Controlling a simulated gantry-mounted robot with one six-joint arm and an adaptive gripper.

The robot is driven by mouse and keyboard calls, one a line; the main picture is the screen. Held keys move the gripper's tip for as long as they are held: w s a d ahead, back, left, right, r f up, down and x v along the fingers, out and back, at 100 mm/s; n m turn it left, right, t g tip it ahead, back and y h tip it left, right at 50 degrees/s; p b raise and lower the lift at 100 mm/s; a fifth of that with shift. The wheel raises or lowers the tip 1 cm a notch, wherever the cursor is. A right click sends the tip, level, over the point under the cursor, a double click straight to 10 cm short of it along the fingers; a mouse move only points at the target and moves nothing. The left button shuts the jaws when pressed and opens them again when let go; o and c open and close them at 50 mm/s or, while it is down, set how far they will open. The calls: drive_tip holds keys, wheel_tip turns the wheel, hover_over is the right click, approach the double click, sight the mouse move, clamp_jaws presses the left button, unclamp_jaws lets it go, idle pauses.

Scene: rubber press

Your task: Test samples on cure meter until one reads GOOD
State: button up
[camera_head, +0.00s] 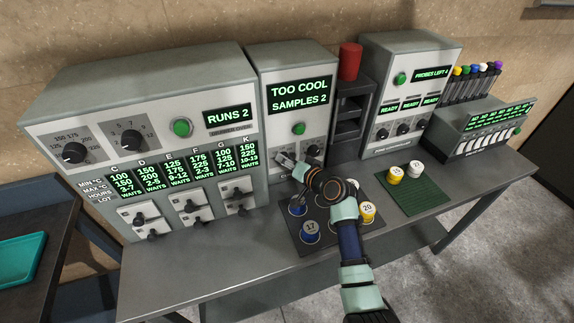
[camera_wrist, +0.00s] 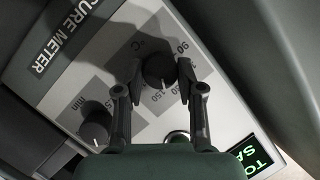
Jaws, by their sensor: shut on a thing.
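The cure meter (camera_head: 298,95) stands in the middle of the bench. Its green display (camera_head: 298,95) reads "TOO COOL" and "SAMPLES 2". In the wrist view my gripper (camera_wrist: 160,82) has a finger on each side of the black temperature knob (camera_wrist: 160,68), shut on it. A second knob, marked min (camera_wrist: 96,130), sits beside it. On the dark mat (camera_head: 287,227) below stand a blue sample marked 17 (camera_head: 310,232), a yellow sample marked 20 (camera_head: 367,211) and others partly hidden by my arm. The green mat (camera_head: 420,200) holds a yellow (camera_head: 395,174) and a white sample (camera_head: 415,169).
A large machine (camera_head: 150,120) showing "RUNS 2" stands at left. A red cylinder (camera_head: 350,62) stands on a dark shelf unit. A teal tray (camera_head: 20,258) lies far left.

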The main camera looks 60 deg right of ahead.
drive_tip(key=shift+f+m+t+b, duration=0.15)
drive_tip(key=shift+m+t+b, duration=0.45)
drive_tip(key=shift+m+b, duration=0.45)
drive_tip(key=shift+m, duration=0.25)
drive_tip(key=o, duration=1.1)
drive_tip(key=shift+o, duration=0.2)
drive_tip(key=shift+s, duration=0.1)
drive_tip(key=v, duration=1.2)
